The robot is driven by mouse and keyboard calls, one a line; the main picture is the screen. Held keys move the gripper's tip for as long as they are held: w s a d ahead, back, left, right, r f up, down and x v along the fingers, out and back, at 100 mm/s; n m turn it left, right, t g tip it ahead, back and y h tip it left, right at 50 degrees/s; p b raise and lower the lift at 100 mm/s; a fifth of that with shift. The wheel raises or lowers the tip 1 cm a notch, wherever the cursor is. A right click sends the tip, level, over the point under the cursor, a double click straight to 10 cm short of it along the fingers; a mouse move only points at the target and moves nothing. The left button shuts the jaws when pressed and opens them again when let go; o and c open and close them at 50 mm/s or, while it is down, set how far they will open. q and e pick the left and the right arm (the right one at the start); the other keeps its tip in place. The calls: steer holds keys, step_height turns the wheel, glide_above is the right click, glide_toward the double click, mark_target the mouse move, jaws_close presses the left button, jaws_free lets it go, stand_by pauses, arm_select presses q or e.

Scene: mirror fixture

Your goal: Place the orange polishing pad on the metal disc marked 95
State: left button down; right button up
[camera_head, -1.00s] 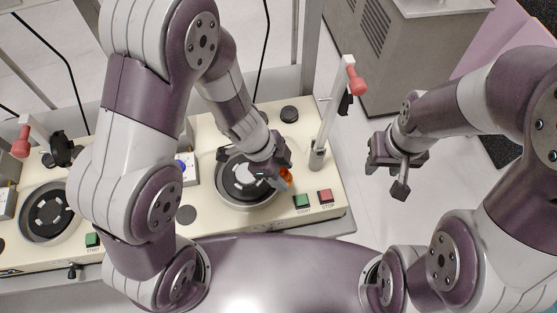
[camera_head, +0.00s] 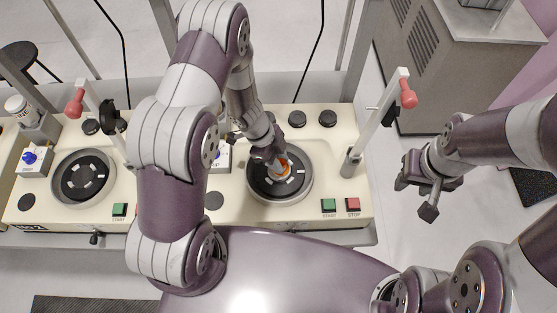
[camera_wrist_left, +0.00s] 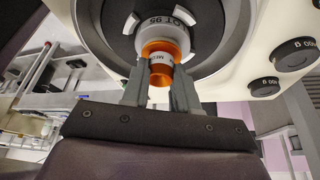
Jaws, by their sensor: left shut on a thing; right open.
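The orange polishing pad (camera_wrist_left: 162,76) with a white printed band is between the fingers of my left gripper (camera_wrist_left: 160,88). The pad (camera_head: 285,168) is also partly visible in the head view, over the middle of the right machine's round plate. A grey metal disc (camera_wrist_left: 172,16) marked "LOT 95" shows just beyond the pad in the left wrist view. The pad looks lined up with this disc; whether they touch I cannot tell. My left gripper (camera_head: 275,160) is shut on the pad. My right gripper (camera_head: 428,190) is open and empty, right of the machine.
The black round plate (camera_head: 263,187) has white marks around it. A green button (camera_head: 329,205) and a red button (camera_head: 353,204) are at its front right. A red-knobbed lever (camera_head: 408,95) stands at the right edge. A second machine plate (camera_head: 84,178) is at left.

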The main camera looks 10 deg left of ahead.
arm_select(q)
steer(key=shift+c, duration=2.4)
jaws_free()
steer(key=shift+s+f, duration=0.1)
steer(key=shift+f, duration=0.25)
steer(key=shift+a, duration=0.15)
steer(key=shift+r, duration=0.1)
